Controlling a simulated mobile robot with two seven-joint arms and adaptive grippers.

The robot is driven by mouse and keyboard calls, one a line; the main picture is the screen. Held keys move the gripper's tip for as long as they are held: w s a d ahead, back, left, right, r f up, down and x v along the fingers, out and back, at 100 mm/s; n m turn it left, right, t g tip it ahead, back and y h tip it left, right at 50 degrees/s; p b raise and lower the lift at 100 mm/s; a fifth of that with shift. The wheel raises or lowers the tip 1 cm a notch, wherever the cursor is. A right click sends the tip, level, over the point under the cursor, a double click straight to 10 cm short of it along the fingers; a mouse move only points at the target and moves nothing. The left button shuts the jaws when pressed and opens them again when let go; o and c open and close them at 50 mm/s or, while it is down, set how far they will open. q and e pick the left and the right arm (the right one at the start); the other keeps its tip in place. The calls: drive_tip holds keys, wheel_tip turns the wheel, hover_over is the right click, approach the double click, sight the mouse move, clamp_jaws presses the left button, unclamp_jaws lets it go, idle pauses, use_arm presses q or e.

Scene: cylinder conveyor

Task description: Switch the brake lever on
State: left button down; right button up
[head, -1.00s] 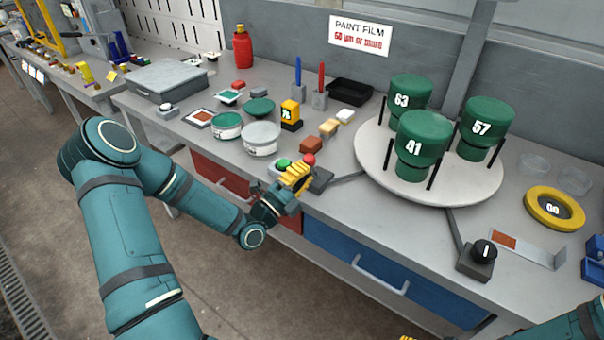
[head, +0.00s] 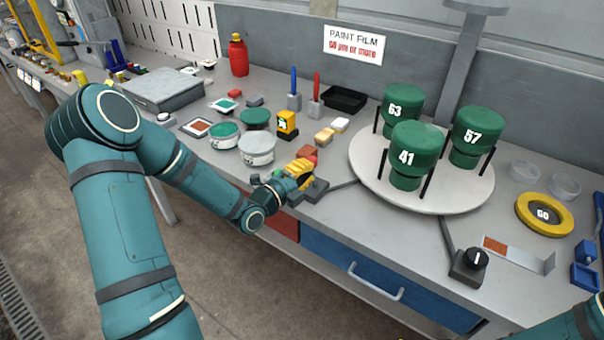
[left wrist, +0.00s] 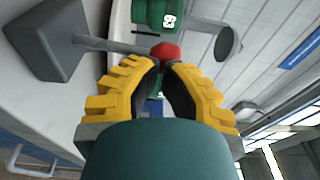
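The brake lever has a dark box-shaped base (head: 316,190) at the bench's front edge, left of the turntable. In the left wrist view its base (left wrist: 45,38) is at upper left, with a grey rod running right to the red ball knob (left wrist: 166,51). My left gripper (head: 305,168) is beside the lever and covers part of it. In the left wrist view its yellow fingers (left wrist: 162,65) curve together, tips almost meeting, just short of the knob. They look shut with nothing held between them. I cannot tell whether they touch the knob.
The white turntable (head: 365,178) carries green cylinders marked 63, 41 and 57. A black rotary knob (head: 474,258) stands at the front edge to the right. Paint tins (head: 257,149), a yellow gauge (head: 287,122) and small blocks (head: 324,136) lie behind my left gripper.

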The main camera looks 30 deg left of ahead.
sight(314, 157)
use_arm(q)
drive_tip(key=w+g, duration=0.1)
drive_tip(key=w+r+g+p, duration=0.1)
drive_tip(key=shift+w+d+r+g, duration=0.2)
drive_tip(key=shift+w+g, duration=0.1)
drive_tip(key=shift+g, duration=0.1)
drive_tip(key=shift+w+n+g+y, duration=0.3)
drive_tip(key=shift+w+g+y, duration=0.1)
drive_tip(key=shift+w+g, duration=0.3)
drive_tip(key=shift+w+f+g, duration=0.1)
drive_tip(key=shift+w+g, duration=0.4)
drive_tip(key=shift+g, duration=0.1)
drive_tip(key=shift+w+f+b, duration=0.15)
drive_tip(key=shift+w+b, duration=0.25)
drive_tip(key=shift+w, duration=0.1)
use_arm(e)
drive_tip(key=shift+r, duration=0.35)
use_arm(q)
drive_tip(key=shift+w, duration=0.1)
use_arm(e)
drive_tip(key=shift+s, duration=0.1)
